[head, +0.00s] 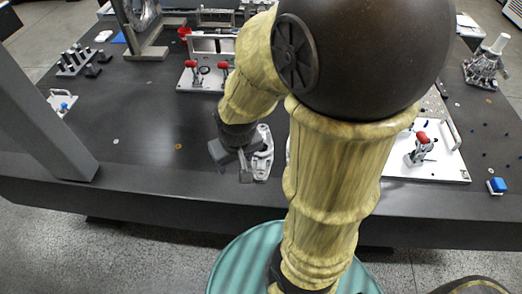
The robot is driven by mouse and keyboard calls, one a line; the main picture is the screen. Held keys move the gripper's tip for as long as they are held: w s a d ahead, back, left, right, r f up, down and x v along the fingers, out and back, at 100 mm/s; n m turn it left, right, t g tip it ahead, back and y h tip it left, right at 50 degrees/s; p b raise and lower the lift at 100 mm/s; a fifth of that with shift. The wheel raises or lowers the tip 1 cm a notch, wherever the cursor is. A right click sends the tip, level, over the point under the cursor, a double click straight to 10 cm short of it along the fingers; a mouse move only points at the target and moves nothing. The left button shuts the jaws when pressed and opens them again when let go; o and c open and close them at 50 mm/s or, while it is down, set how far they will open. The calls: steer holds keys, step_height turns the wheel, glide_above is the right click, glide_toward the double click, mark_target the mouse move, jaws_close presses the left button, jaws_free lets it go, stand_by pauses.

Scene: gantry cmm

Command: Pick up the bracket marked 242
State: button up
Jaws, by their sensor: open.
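A light grey metal bracket (264,154) lies on the dark table near its front edge, left of my arm. It has a rounded base and raised parts; no number can be read on it from here. My gripper (240,168) is open, pointing down just left of the bracket and partly overlapping it in the picture. One dark finger is close to the bracket; I cannot tell whether they touch. My own arm hides the middle of the table, and part of the bracket may be covered.
A fixture plate with red clamps (206,76) stands behind. A white plate with a red-handled clamp (445,165) lies to the right. A grey gantry column (45,105) rises at left. A small part with a blue top (63,104) lies beyond it. The table left of my gripper is mostly clear.

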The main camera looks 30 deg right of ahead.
steer(key=o, duration=0.6)
steer(key=shift+w+d+r+m+p, duration=0.2)
steer(key=shift+w+d+r+p, duration=0.1)
steer(key=shift+w+d+p, duration=0.25)
steer(key=shift+w+d+r+m+p, duration=0.2)
steer(key=shift+w+d+r+p, duration=0.1)
steer(key=shift+w+d+p, duration=0.15)
steer(key=w+d+m+g+p, duration=0.1)
steer(key=w+d+p, duration=0.2)
steer(key=d, duration=0.1)
steer(key=w+d+f+m+p, duration=0.1)
steer(key=w+d+m+p, duration=0.1)
steer(key=w+d+p, duration=0.1)
steer(key=w+d+f+m+g+p, duration=0.1)
steer(key=w+d+m+p, duration=0.1)
steer(key=d+p, duration=0.3)
steer(key=shift+w+d+g, duration=0.2)
steer(key=shift+w+g, duration=0.1)
steer(key=shift+w, duration=0.35)
step_height(320, 180, down, 12)
steer(key=shift+f+p, duration=0.1)
steer(key=shift+p, duration=0.3)
